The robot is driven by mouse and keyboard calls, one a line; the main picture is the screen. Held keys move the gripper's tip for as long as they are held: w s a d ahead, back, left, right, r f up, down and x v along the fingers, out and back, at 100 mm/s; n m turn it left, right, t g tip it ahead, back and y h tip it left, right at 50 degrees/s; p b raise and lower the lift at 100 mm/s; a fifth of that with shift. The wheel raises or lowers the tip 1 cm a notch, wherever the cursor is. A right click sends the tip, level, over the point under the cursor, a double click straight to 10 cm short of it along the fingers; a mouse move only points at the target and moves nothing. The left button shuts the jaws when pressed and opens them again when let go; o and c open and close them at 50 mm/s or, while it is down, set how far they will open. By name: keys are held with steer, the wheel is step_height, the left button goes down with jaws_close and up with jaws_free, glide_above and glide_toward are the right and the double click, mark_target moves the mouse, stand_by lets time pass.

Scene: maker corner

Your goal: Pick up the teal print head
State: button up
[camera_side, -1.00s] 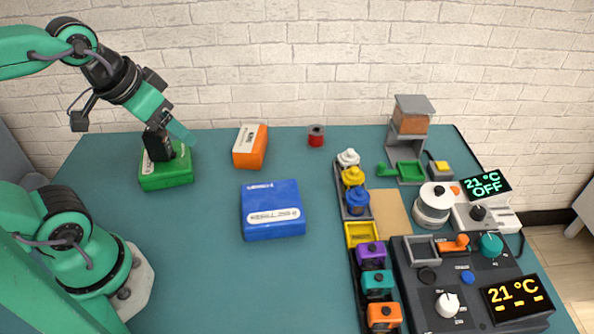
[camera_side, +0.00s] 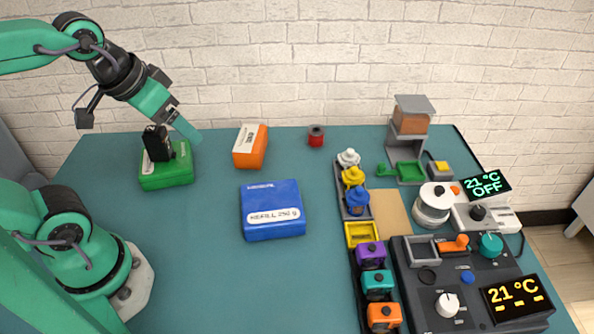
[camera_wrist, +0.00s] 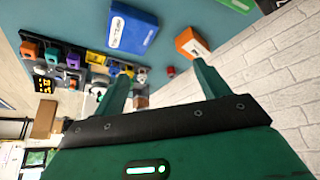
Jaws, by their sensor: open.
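The teal print head (camera_side: 378,284) sits upright in the dark rack, between a purple one (camera_side: 371,255) and an orange one (camera_side: 384,317). It also shows small at the upper left of the wrist view (camera_wrist: 52,55). My gripper (camera_side: 188,130) is open and empty, high at the back left near the green box, far from the teal print head. In the wrist view my two green fingers stand apart with nothing between them (camera_wrist: 158,72).
A blue box (camera_side: 273,212) and an orange-white box (camera_side: 250,147) lie between my gripper and the rack. A green box (camera_side: 167,173) with a black item (camera_side: 157,144) is at left. A control panel (camera_side: 465,300) adjoins the rack. The front middle mat (camera_side: 250,290) is clear.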

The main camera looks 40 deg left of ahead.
steer(key=w+d+n+g+h, duration=0.1)
steer(key=w+d+n+g, duration=0.1)
steer(key=w+d, duration=0.5)
steer(key=n+g+y, duration=0.1)
steer(key=n+g, duration=0.2)
steer(key=n, duration=0.4)
glide_above(379, 276)
steer(key=f, duration=1.3)
steer(key=shift+s+a+f, duration=0.15)
steer(key=shift+s+f, duration=0.15)
steer(key=shift+f, duration=0.1)
steer(key=shift+s+d+f, duration=0.1)
steer(key=shift+d, duration=0.1)
steer(key=shift+f, duration=1.3)
steer(key=shift+f, duration=0.1)
steer(key=shift+w+f, duration=0.2)
steer(key=shift+f, duration=1.05)
steer(key=shift+w+f, duration=0.15)
steer(key=shift+f, duration=1.1)
